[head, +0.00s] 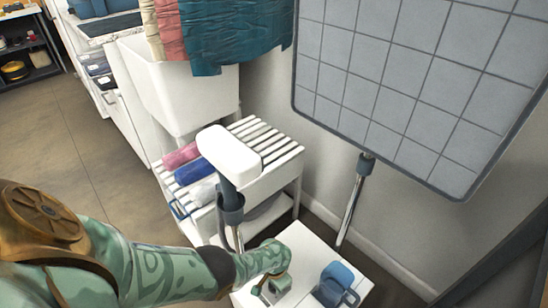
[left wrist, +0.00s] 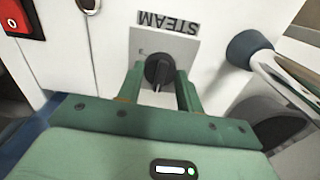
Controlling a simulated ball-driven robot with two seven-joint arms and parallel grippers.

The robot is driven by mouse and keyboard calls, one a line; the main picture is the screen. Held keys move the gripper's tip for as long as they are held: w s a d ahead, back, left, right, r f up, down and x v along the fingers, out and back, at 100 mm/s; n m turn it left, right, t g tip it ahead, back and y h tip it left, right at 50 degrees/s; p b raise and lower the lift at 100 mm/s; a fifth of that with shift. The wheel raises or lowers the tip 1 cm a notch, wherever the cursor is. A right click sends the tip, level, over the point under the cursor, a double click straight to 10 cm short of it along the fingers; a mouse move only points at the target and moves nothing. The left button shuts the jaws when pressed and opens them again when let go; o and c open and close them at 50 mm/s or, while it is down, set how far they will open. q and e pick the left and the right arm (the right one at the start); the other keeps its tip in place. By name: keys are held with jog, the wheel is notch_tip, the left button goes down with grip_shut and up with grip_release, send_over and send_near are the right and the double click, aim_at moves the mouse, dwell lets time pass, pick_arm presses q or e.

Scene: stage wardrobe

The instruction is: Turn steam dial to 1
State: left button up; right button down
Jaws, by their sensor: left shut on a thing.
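The steam dial (left wrist: 158,69) is a round black knob on a grey plate (left wrist: 178,46), under an upside-down STEAM label in the left wrist view. My left gripper (left wrist: 160,78) is shut on the dial, with one green finger on each side of it. A small white pointer mark shows at the dial's lower edge in that view. The plate's small markings are too small to read. In the head view my left gripper (head: 275,286) is at the white steamer base (head: 310,250), and the dial is hidden there. My right gripper is in neither view.
A red switch (left wrist: 15,17) is on the same white panel. A blue tank (head: 337,283) sits on the steamer base. The steamer's white head (head: 228,153) stands on a pole near a slatted rack (head: 265,140). A grey tiled board (head: 420,75) is at the right.

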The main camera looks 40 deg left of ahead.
pick_arm(q)
jog(key=shift+n, duration=0.3)
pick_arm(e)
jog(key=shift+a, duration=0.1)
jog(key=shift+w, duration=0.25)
pick_arm(q)
jog(key=o, duration=1)
jog(key=shift+r, duration=0.2)
jog(key=r+p, duration=0.3)
jog(key=r, duration=0.1)
jog(key=r+p, duration=0.3)
jog(key=r, duration=0.1)
jog(key=shift+w, duration=0.2)
notch_tip(320, 180, up, 8)
jog(key=p, duration=0.6)
jog(key=shift+s, duration=0.25)
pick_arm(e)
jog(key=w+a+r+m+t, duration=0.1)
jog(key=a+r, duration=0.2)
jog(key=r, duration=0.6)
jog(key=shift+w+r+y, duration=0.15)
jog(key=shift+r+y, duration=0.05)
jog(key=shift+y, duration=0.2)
